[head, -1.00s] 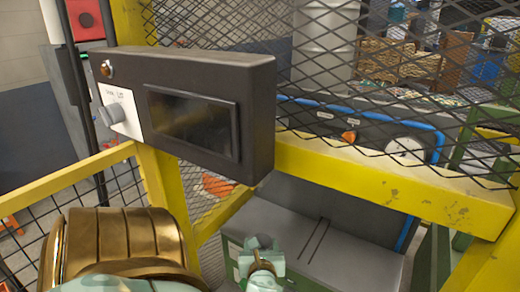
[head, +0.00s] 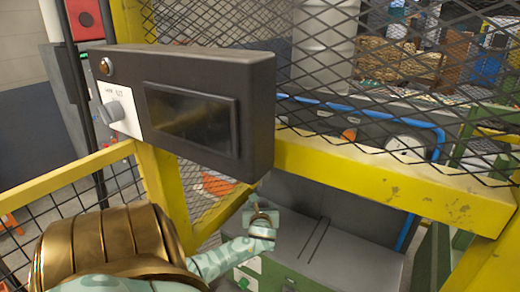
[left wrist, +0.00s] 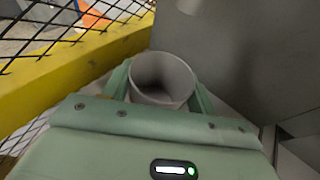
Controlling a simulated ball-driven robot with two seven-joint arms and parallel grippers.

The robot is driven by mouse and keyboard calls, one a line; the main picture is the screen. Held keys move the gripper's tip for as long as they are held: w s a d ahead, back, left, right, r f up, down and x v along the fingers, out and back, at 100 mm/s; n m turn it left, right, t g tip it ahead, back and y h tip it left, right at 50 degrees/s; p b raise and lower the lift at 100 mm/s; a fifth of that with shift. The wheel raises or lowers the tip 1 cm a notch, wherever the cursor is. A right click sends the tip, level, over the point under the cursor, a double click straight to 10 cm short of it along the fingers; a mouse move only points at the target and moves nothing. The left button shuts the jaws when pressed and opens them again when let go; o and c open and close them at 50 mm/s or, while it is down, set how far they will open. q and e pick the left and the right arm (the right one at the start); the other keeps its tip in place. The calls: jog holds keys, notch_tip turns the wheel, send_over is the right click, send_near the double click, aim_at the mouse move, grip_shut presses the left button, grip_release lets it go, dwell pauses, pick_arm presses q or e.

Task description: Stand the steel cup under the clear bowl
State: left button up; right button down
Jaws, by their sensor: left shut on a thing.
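The steel cup (left wrist: 162,78) is a plain grey, open-topped cup in the left wrist view. I look into its mouth, and it sits between the two green fingers of my left gripper (left wrist: 160,84). The gripper is shut on it. In the head view my left gripper (head: 257,210) is small, just below the black control box and above the grey top of a low cabinet. I cannot make out the cup there. The clear bowl does not show in either view. My right gripper is not in view.
A black control box (head: 190,108) with a screen and knob hangs close above the gripper. A yellow rail (head: 400,187) with black mesh runs behind it. A grey-topped green cabinet (head: 320,255) stands below. A yellow beam (left wrist: 65,75) is left of the cup.

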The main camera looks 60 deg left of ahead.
pick_arm(q)
jog(key=shift+f, duration=0.9)
jog(key=shift+f, duration=0.1)
jog(key=o, duration=1)
jog(key=shift+s+d+r, duration=0.1)
jog(key=shift+d+r, duration=0.1)
jog(key=shift+d, duration=0.05)
jog(key=p+v, duration=0.1)
jog(key=v, duration=1)
jog(key=shift+s+d+r+p, duration=0.1)
jog(key=shift+d+r+p, duration=0.05)
jog(key=shift+d+p, duration=0.15)
jog(key=shift+a, duration=0.1)
